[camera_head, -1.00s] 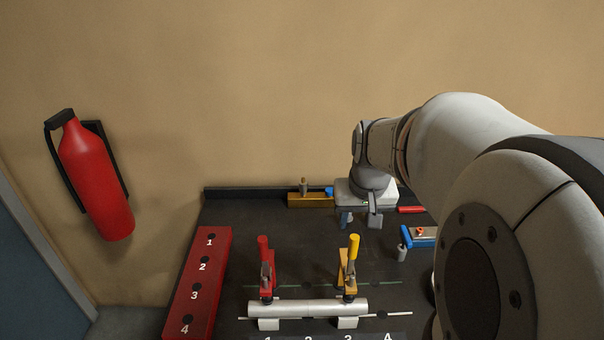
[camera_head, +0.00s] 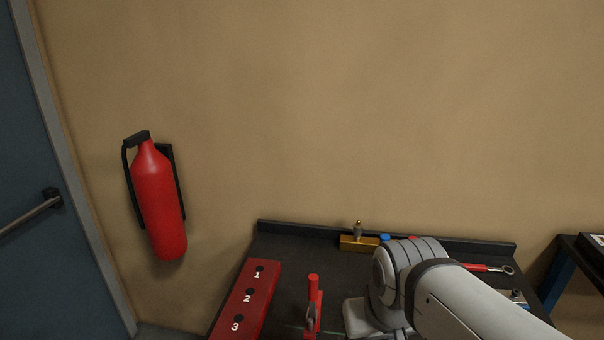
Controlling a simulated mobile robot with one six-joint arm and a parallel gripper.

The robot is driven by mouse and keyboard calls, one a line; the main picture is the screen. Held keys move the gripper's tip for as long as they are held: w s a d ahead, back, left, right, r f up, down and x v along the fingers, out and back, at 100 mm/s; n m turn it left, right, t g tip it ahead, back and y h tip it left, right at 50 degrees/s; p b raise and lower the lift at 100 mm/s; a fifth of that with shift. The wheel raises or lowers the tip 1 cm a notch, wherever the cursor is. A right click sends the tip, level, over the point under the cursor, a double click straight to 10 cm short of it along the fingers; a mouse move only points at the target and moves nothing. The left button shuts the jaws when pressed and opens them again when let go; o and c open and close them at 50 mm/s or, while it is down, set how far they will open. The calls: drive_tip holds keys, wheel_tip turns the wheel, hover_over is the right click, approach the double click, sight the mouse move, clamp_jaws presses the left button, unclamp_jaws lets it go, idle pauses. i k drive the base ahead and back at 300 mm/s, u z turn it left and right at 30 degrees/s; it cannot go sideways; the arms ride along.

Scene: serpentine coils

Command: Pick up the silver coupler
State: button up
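I cannot make out a silver coupler for certain in the current head view. A small metallic fitting (camera_head: 358,229) stands upright on a brass-coloured block (camera_head: 358,244) at the back of the dark bench; I cannot tell what it is. My arm reaches in from the lower right. The pale housing of my gripper (camera_head: 362,318) shows at the bottom edge, and its fingers are cut off below the frame. Whether it holds anything is hidden.
A red block numbered 1 to 3 (camera_head: 247,298) and a red-handled clamp (camera_head: 312,300) stand left of my arm. A red-handled wrench (camera_head: 488,268) lies right. A raised lip (camera_head: 300,231) edges the dark bench. A fire extinguisher (camera_head: 160,205) hangs on the wall.

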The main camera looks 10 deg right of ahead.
sight(357, 228)
drive_tip(key=z, duration=1)
drive_tip(key=k, duration=1.5)
drive_tip(key=u, duration=0.4)
drive_tip(key=i, duration=1.65)
drive_tip(key=u, duration=0.05)
